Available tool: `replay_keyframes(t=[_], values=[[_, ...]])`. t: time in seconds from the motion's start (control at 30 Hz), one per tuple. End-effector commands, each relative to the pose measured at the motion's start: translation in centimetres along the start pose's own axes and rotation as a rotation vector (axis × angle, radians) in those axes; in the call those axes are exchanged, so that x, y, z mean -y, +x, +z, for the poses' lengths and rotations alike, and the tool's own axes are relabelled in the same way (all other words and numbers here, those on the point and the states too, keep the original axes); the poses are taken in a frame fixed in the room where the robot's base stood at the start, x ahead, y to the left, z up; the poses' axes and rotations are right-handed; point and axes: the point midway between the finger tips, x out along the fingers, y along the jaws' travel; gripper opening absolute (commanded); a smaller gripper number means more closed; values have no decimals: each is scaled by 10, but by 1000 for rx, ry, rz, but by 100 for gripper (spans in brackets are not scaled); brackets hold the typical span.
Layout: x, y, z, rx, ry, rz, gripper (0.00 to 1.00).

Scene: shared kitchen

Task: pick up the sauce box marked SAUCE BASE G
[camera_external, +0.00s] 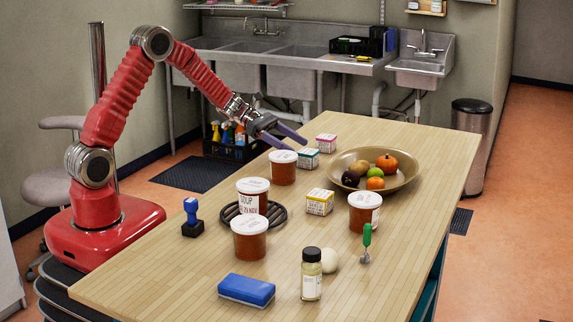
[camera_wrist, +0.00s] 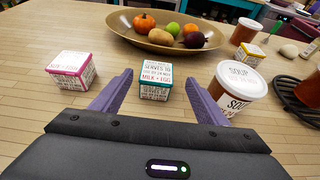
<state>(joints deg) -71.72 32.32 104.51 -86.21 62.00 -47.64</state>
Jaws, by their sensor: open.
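Three small boxes stand on the table; I cannot read SAUCE BASE G on any. The teal-edged box (camera_external: 308,158) shows in the wrist view (camera_wrist: 156,82), with print like "SERVES 10" and "MILK + EGG". It appears between my finger tips, apart from both fingers. The pink-edged box (camera_external: 326,143) is to the left in the wrist view (camera_wrist: 71,70). The yellow-edged box (camera_external: 320,202) is farther off, at the right in the wrist view (camera_wrist: 249,55), its print too small to read. My gripper (camera_external: 296,145) is open and empty, low over the table near the teal box.
A lidded soup tub (camera_wrist: 237,85) stands close outside my right finger. A brass bowl of fruit (camera_external: 346,180) lies beyond the boxes. More tubs (camera_external: 250,240), a black trivet (camera_external: 277,214), a bottle (camera_external: 311,275) and a blue sponge (camera_external: 246,289) occupy the nearer table.

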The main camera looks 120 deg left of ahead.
Motion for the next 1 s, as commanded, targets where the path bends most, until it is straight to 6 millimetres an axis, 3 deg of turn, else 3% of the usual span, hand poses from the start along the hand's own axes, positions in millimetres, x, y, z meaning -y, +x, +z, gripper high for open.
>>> replay_keyframes(t=[0.53,0.83,1.0], values=[[0,14,-1,-1,0,-1,68],[-5,51,-4,-1,1,-2,68],[-5,62,-4,0,0,-1,68]])
